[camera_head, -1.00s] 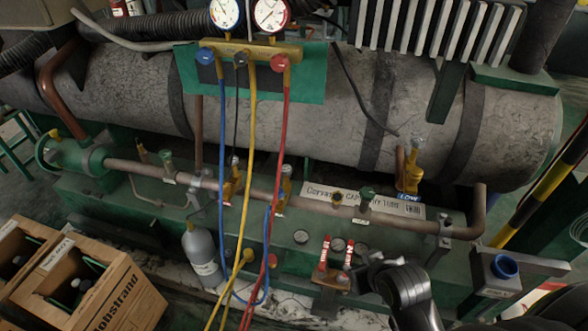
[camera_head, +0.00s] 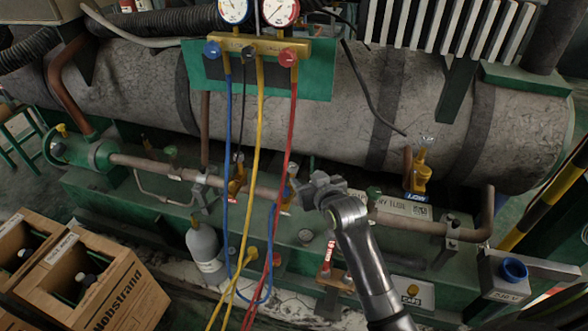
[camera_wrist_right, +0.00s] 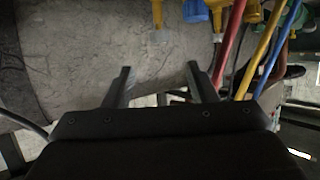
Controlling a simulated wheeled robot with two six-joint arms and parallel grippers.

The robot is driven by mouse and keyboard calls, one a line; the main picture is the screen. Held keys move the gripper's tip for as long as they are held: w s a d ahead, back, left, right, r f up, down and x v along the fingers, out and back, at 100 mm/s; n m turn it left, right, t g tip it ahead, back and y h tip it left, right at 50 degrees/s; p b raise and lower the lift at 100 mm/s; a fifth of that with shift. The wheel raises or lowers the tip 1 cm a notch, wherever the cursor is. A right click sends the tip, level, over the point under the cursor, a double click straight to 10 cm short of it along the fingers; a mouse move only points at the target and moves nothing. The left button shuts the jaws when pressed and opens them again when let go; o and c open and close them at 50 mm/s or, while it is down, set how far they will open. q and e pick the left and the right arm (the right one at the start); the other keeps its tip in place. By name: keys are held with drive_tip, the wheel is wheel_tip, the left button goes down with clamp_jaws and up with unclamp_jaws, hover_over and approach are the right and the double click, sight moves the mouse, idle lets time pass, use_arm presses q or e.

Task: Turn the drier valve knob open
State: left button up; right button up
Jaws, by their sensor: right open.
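My right gripper (camera_head: 302,190) reaches up and left across the copper pipe, near a brass valve partly behind it. In the right wrist view its two fingers (camera_wrist_right: 160,82) are apart with nothing between them. I cannot tell which knob is the drier valve's. My left gripper is not in view.
A gauge manifold (camera_head: 262,46) hangs above, and its blue, yellow and red hoses (camera_head: 292,130) drop just left of my gripper. A grey tank (camera_head: 345,95) lies behind.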

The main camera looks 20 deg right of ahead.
sight(293, 166)
drive_tip(key=b+x, duration=0.2)
drive_tip(key=x, duration=0.7)
drive_tip(key=shift+w+f, duration=0.1)
drive_tip(key=shift+f, duration=0.1)
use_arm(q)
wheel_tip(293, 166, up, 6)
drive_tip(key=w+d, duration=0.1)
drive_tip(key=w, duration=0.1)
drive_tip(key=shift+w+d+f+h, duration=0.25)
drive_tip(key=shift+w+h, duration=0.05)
use_arm(e)
drive_tip(key=shift+w+f, duration=0.25)
drive_tip(key=shift+w, duration=0.4)
drive_tip(key=c, duration=1)
drive_tip(key=shift+o, duration=0.2)
